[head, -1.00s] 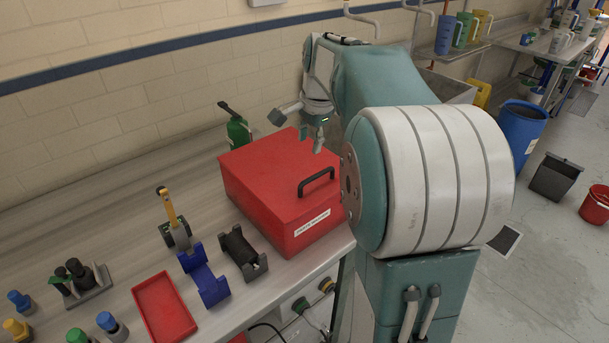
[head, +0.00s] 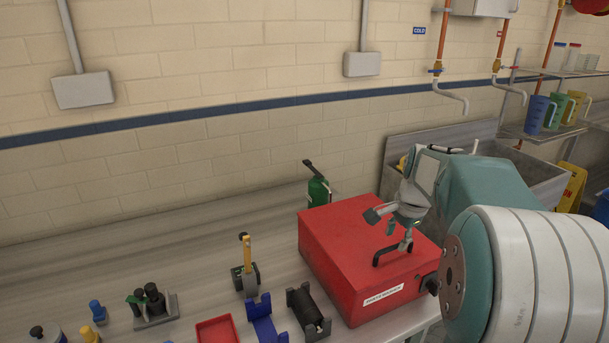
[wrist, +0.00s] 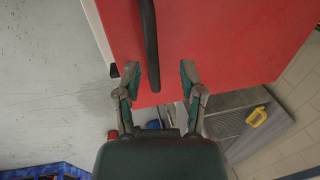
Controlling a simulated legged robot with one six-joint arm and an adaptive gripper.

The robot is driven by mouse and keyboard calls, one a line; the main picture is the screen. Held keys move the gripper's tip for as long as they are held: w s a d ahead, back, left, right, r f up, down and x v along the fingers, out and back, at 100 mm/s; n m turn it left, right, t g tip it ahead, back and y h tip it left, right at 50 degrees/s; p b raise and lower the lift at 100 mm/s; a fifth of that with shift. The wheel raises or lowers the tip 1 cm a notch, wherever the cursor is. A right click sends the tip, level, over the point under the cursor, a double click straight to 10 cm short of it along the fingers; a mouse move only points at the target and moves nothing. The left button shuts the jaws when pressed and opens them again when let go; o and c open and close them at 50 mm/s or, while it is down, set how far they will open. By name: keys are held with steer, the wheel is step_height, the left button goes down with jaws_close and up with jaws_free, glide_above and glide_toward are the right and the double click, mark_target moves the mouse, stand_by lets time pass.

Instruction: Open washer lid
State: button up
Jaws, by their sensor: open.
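The red washer box (head: 345,255) sits on the metal bench with its lid shut. A black handle (head: 393,250) stands on the lid near its front right edge. A white label is on the front face. My gripper (head: 382,220) is open and empty above the lid, close to the handle. In the wrist view the open fingers of my gripper (wrist: 159,80) point at the red lid (wrist: 220,35), and the black handle (wrist: 149,45) lies just ahead of them, a little left of the middle. Whether a finger touches the handle I cannot tell.
A green bottle (head: 318,190) stands behind the box. A blue holder (head: 263,322), a black roller holder (head: 308,310), a red tray (head: 217,332) and a yellow-handled tool (head: 246,265) stand to its left. A sink (head: 500,165) is at the right by the wall.

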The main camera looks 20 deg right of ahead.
steer(key=s+a+r+n, duration=0.1)
steer(key=a, duration=0.1)
steer(key=s+a+r+n, duration=0.1)
steer(key=a, duration=0.1)
steer(key=s+a+r+n, duration=0.1)
steer(key=a, duration=0.1)
steer(key=shift+s+a+n+t, duration=0.2)
steer(key=shift+s+n+t, duration=0.1)
steer(key=shift+t, duration=0.1)
steer(key=s+a+n+t, duration=0.2)
steer(key=s+a+n, duration=1)
steer(key=s+a, duration=0.2)
steer(key=shift+s+a+f+t, duration=0.15)
steer(key=shift+s+f+t, duration=0.25)
steer(key=shift+s, duration=0.8)
steer(key=shift+s+a+f+n, duration=0.1)
steer(key=shift+s+f+n, duration=0.1)
steer(key=shift+n, duration=0.2)
jaws_close()
steer(key=m+t, duration=0.2)
steer(key=m, duration=3.2)
glide_toward(401, 255)
steer(key=shift+m+y, duration=0.3)
steer(key=shift+y, duration=0.1)
steer(key=x, duration=0.6)
steer(key=shift+w+d+f, duration=0.25)
steer(key=shift+w+d, duration=0.1)
